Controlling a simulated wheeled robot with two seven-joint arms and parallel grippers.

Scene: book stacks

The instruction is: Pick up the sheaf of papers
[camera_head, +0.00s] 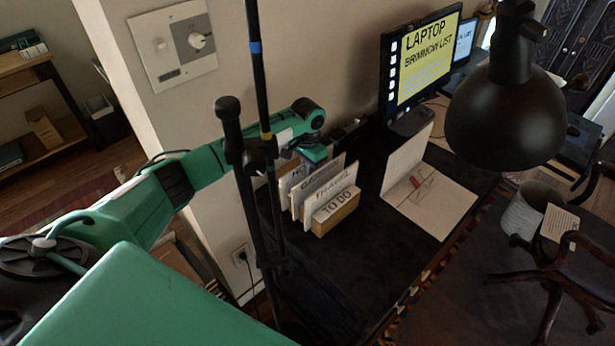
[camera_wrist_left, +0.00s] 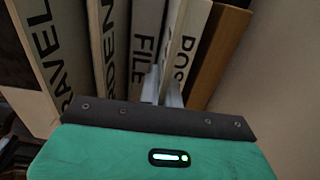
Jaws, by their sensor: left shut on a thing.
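A wooden letter holder (camera_head: 337,216) stands on the dark desk, with several upright labelled white dividers, one reading "TO DO". My left gripper (camera_head: 316,153) is at the back of this holder, and its fingers are mostly hidden in the head view. In the left wrist view, the gripper (camera_wrist_left: 164,88) is shut on a thin white sheaf of papers (camera_wrist_left: 178,38) standing between the "FILE" divider (camera_wrist_left: 146,45) and the "POS…" divider (camera_wrist_left: 187,50). The sheaf is still among the dividers. My right gripper is not in view.
An open white folder (camera_head: 430,200) with a small red item lies right of the holder. A monitor (camera_head: 425,60) stands at the back, and a black lamp (camera_head: 505,115) hangs over the right side. A dark stand (camera_head: 262,70) rises in front of my left arm.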

